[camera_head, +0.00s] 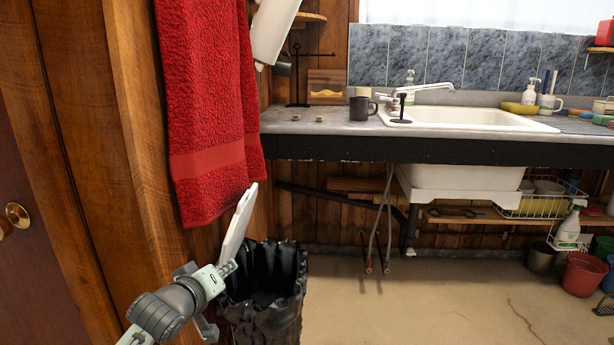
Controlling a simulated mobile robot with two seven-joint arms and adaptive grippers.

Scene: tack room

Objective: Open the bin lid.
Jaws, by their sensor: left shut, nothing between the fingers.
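The bin (264,310) stands on the floor at the lower middle, beside the wooden wall post. It has a black, crumpled liner, and its mouth shows open and dark from above. A thin, pale panel, seemingly the bin lid (239,224), stands steeply raised at the bin's left rim, seen nearly edge-on. My left gripper (228,269) is shut and empty at the bin's left rim, close to the lid's lower end. I cannot tell whether it touches the lid. My right gripper is not in view.
A red towel (207,110) hangs just above and left of the bin. A counter (330,126) with a white sink (470,121) runs behind it to the right. A red bucket (583,274) stands at the far right. The floor between is clear.

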